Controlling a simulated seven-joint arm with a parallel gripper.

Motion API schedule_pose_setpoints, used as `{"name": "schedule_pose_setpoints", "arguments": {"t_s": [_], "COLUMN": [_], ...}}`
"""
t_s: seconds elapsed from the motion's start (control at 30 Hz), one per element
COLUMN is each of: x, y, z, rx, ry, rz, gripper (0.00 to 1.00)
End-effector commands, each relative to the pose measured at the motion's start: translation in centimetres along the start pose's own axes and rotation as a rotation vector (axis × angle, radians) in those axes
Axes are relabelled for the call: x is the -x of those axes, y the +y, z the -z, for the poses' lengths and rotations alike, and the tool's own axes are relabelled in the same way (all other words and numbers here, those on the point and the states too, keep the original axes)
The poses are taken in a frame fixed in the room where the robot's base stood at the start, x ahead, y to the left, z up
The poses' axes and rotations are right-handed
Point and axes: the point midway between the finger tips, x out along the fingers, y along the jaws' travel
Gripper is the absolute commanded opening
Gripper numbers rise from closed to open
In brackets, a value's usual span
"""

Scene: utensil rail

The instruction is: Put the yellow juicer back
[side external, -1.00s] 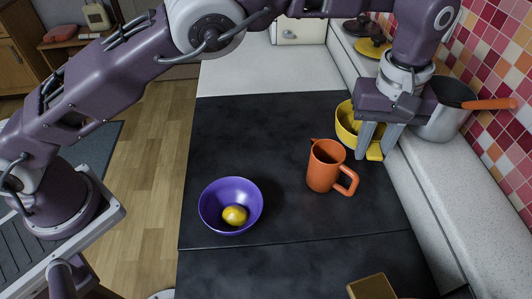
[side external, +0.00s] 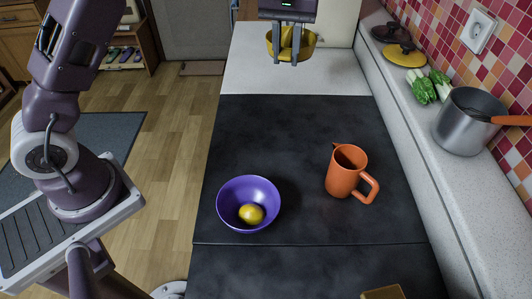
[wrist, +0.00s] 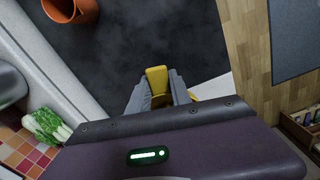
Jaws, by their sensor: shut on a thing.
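The yellow juicer (side external: 306,42) is in my gripper (side external: 286,61), at the far end of the pale counter in the side view. It looks like a yellow bowl with a raised middle and a tab-like handle. My gripper's fingers point down and are shut on it. In the wrist view the yellow handle (wrist: 157,77) shows between the fingertips (wrist: 158,92), and part of the yellow body (wrist: 211,87) shows to their right. The rest of the juicer is hidden by the gripper. I cannot tell how high it is above the counter.
A purple bowl (side external: 233,219) with a yellow fruit (side external: 251,214) and an orange jug (side external: 345,178) stand on the dark worktop (side external: 290,130). The raised ledge at right holds a metal pot (side external: 460,130), green vegetables (side external: 424,90) and lids (side external: 403,55). The worktop's far part is clear.

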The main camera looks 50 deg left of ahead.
Motion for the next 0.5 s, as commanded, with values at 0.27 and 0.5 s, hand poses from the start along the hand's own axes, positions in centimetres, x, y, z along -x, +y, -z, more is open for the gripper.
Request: {"name": "schedule_pose_setpoints", "arguments": {"t_s": [0.27,0.5], "x": [-2.5,-5.9], "y": [1.6,3.6], "z": [-2.2,-5.8], "rx": [0.454,1.105], "ry": [-0.006,-0.003], "rz": [0.001,0.008], "gripper": [0.0,0.0]}}
